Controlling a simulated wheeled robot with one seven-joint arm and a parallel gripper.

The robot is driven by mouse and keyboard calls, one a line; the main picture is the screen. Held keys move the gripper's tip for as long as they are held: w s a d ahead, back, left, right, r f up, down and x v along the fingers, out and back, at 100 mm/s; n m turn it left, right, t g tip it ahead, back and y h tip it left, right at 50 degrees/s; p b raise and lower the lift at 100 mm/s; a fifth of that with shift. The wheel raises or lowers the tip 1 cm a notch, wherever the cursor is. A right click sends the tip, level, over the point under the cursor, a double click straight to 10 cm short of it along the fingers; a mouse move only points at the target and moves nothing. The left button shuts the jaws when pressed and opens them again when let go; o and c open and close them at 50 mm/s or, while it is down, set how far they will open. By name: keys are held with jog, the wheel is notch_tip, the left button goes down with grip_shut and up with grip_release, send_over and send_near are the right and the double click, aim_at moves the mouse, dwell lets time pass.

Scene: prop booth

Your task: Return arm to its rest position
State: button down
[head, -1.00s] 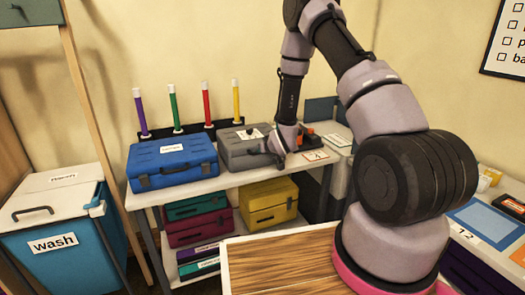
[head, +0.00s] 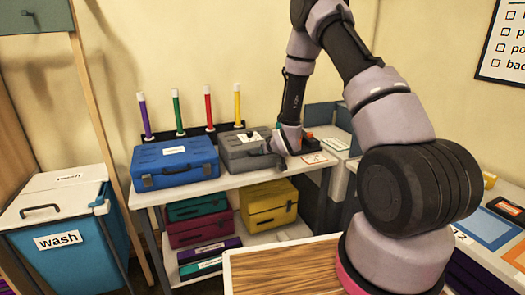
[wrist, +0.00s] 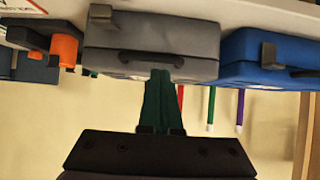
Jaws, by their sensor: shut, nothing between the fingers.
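My arm rises from the right of the head view and bends down over the shelf table. My gripper (head: 267,147) is at its end, by the front right of a grey case (head: 236,153). In the wrist view, which is upside down, the dark green fingers (wrist: 160,78) are together with nothing between them. The grey case (wrist: 150,42) is beyond them there; I cannot tell whether they touch it.
A blue case (head: 174,162) and a dark block with an orange part (head: 306,144) flank the grey case. Several coloured sticks stand behind. A yellow case (head: 268,207) sits on the lower shelf.

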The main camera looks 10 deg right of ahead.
jog(key=s+d+f, duration=0.1)
jog(key=s+f, duration=0.2)
jog(key=s, duration=0.2)
jog(key=s+d+r+m+g+h, duration=0.1)
jog(key=s+d+r+m, duration=0.2)
jog(key=r, duration=1.1)
jog(key=s+d+r+m+g+h, duration=0.1)
jog(key=s+d+r, duration=0.3)
jog(key=r, duration=1)
jog(key=s+a+r+m+g+y, duration=0.1)
jog(key=s+r, duration=0.5)
jog(key=s, duration=0.7)
jog(key=s+a+r+m, duration=0.1)
jog(key=s+r, duration=0.6)
jog(key=s, duration=0.6)
jog(key=shift+m+g+y, duration=0.3)
jog(key=shift+g+y, duration=0.1)
